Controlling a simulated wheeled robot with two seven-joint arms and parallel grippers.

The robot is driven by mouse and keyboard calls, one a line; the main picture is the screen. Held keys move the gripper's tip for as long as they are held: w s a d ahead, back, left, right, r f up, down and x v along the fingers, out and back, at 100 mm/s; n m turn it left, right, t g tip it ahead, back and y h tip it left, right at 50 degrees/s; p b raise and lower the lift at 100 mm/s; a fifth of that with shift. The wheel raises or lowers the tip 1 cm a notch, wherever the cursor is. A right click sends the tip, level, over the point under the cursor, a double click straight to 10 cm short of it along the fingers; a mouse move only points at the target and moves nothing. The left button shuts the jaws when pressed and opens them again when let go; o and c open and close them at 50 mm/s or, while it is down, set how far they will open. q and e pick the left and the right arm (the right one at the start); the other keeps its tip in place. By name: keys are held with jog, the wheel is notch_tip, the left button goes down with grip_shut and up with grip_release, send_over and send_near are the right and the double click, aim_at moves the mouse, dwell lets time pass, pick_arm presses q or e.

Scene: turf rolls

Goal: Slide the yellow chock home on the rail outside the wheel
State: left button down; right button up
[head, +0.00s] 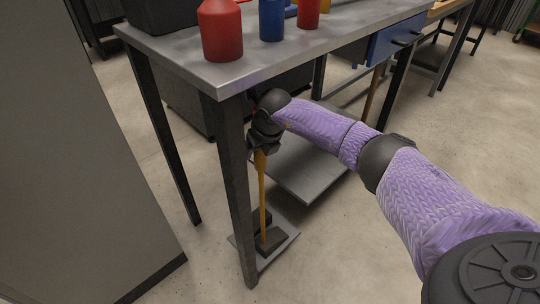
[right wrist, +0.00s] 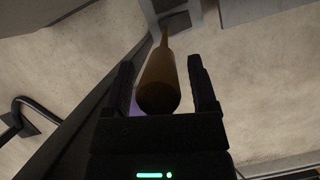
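I cannot make out a yellow chock, a rail or a wheel in either view. A yellow-brown pole (head: 262,195) stands upright beside the near table leg, with a dark foot (head: 271,240) on a grey floor plate (head: 289,240). My right gripper (head: 261,147) is at the pole's upper end, under the tabletop edge. In the right wrist view, the pole (right wrist: 159,75) lies between the two black fingers of the right gripper (right wrist: 159,62), with gaps visible on both sides. The fingers look open around it. My left gripper is not in view.
A grey panel (head: 75,160) fills the left. Open floor (head: 345,255) lies at lower right.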

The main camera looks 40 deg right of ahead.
grip_shut()
dwell(0.9)
dwell(0.4)
